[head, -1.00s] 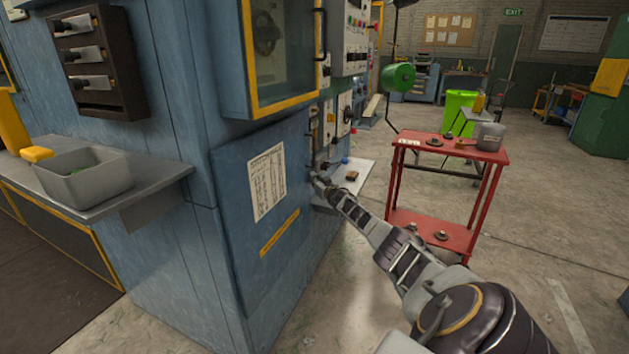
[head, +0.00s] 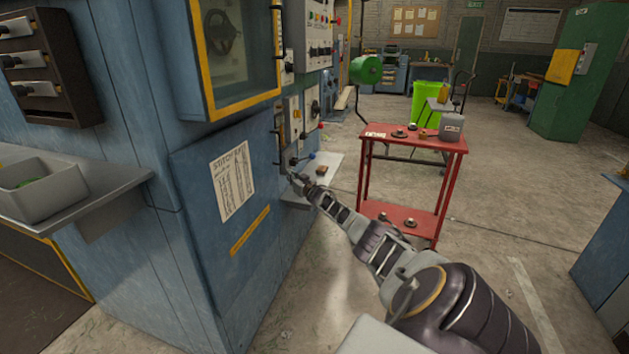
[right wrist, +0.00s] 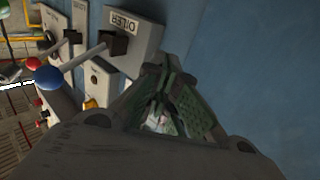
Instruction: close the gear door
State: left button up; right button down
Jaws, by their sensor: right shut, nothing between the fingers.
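The blue lower door (head: 215,235) bears a white stitch chart (head: 233,181) and a yellow strip. It looks nearly flush with the machine front; I cannot tell whether a gap remains at its edge. My right gripper (head: 296,178) is at the door's right edge, by the control boxes, shut and empty. In the right wrist view its green-padded fingers (right wrist: 160,112) are close to a blue surface (right wrist: 250,70); contact cannot be made out. My left gripper is out of view.
An oiler box (right wrist: 125,38) with a lever, and a blue ball knob (right wrist: 48,78), are close to the right gripper. A yellow-framed window (head: 235,50) is above the door. A grey shelf (head: 120,185) juts out left. A red cart (head: 412,148) stands right, with clear floor in front.

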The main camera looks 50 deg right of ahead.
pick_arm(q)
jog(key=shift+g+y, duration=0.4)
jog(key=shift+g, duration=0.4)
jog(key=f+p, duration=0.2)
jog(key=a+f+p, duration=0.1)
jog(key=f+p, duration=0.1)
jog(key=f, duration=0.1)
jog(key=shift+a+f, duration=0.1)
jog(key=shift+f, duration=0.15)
pick_arm(e)
jog(key=s+d, duration=0.3)
jog(key=s, duration=0.6)
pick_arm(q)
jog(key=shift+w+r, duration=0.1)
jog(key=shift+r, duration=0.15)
pick_arm(e)
jog(key=shift+f, duration=0.1)
